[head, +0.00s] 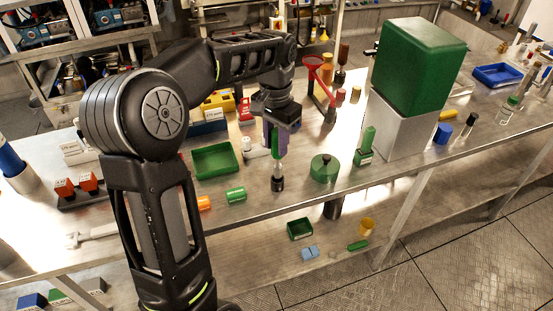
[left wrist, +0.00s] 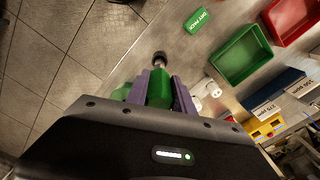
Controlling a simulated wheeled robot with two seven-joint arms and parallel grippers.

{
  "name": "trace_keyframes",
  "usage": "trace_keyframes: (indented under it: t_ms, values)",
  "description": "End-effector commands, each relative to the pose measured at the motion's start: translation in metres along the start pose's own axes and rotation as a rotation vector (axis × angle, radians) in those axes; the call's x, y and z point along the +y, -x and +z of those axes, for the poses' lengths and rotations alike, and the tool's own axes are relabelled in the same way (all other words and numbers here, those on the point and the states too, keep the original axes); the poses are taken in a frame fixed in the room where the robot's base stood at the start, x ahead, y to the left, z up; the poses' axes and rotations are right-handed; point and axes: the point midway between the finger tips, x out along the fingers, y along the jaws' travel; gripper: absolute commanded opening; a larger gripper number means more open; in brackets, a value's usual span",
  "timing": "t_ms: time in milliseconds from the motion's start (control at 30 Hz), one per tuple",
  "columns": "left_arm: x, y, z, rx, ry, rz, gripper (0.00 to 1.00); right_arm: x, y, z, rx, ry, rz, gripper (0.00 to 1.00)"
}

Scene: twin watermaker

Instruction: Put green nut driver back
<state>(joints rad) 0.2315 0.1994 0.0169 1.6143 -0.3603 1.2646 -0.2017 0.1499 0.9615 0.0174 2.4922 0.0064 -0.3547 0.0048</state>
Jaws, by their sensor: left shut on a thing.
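The green nut driver (head: 277,146) hangs upright, handle up, in my left gripper (head: 274,138) above the front middle of the bench. Purple fingers are shut around its green handle. Its pale shaft points down to a small black cylinder (head: 278,184); I cannot tell whether this is part of the driver or a separate holder. In the left wrist view the handle (left wrist: 159,88) sits between the purple fingers, with a dark round end beyond it. My right gripper is not in view.
A green tray (head: 215,161) lies left of the driver. A green lidded round pot (head: 324,169) and a labelled green block (head: 364,157) with an upright green piece stand to the right. A large green box (head: 420,52) is behind. The bench's front edge is close.

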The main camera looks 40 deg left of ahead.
Motion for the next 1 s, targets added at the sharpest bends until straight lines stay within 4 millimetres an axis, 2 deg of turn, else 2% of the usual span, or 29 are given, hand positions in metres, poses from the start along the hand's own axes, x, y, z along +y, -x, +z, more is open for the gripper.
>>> trace_keyframes:
  t_ms: [100,400,700,900,933,1000]
  values:
    - [0.0,-0.008,0.0,0.001,0.0,-0.001,0.0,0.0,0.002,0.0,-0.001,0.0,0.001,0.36]
    - [0.0,-0.011,-0.001,0.002,0.0,-0.001,0.0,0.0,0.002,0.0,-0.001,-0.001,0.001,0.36]
    - [0.0,-0.044,0.0,0.001,0.0,-0.001,0.0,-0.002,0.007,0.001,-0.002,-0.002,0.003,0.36]
    - [0.0,-0.047,0.0,0.001,0.0,0.0,0.0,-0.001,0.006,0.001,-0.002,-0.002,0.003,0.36]
    - [0.0,-0.047,0.0,0.0,0.0,0.0,0.29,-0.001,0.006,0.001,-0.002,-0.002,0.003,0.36]
    - [0.0,-0.047,0.0,0.0,0.0,0.0,0.35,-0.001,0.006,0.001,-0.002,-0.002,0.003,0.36]
